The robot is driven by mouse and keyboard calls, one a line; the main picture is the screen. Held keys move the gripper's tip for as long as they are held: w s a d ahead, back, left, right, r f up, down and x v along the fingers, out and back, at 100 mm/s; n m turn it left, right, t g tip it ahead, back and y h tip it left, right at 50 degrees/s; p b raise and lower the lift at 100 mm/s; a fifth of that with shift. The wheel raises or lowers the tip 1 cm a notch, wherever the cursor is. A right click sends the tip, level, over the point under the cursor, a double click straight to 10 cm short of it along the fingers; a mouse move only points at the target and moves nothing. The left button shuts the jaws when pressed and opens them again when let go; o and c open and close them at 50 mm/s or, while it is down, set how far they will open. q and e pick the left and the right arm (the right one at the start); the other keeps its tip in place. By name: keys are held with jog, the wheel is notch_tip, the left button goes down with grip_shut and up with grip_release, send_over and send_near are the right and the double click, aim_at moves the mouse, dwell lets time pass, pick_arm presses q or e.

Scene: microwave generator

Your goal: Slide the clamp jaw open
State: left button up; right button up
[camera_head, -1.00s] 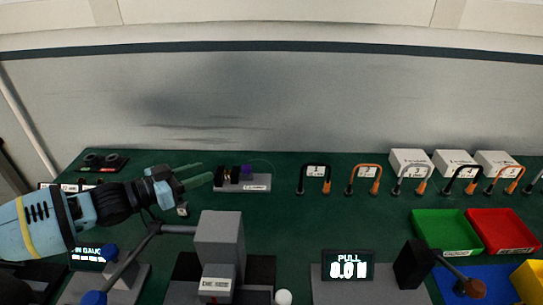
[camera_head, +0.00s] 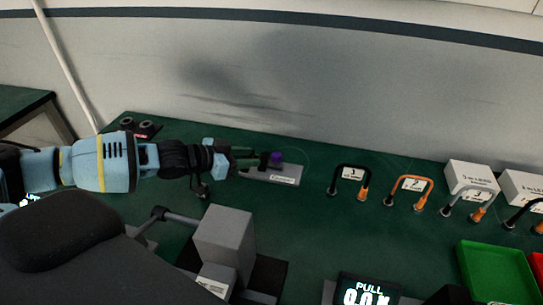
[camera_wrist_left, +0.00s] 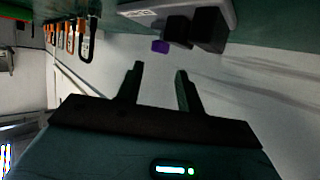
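The clamp has a light grey base (camera_head: 285,179) with a label on its front, near the back of the green bench. A purple part (camera_head: 276,158) stands on it, with a dark jaw block (camera_head: 265,160) beside it. The left wrist view shows the grey base (camera_wrist_left: 222,10), two black blocks (camera_wrist_left: 193,30) and the purple part (camera_wrist_left: 160,46). My left gripper (camera_head: 256,158) reaches in from the left and covers the clamp's left part. In the wrist view its two fingers (camera_wrist_left: 160,68) are apart with nothing between them, short of the purple part. My right gripper is not in view.
A row of cable loops (camera_head: 351,176) stands right of the clamp. White boxes (camera_head: 470,176) and a green tray (camera_head: 495,270) are further right. Bench between clamp and display is clear.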

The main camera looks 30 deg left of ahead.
aim_at(273, 156)
pick_arm(q)
jog(key=x, duration=0.8)
jog(key=shift+w+d, duration=0.1)
jog(key=shift+d, duration=0.05)
jog(key=shift+c, duration=0.3)
grip_shut()
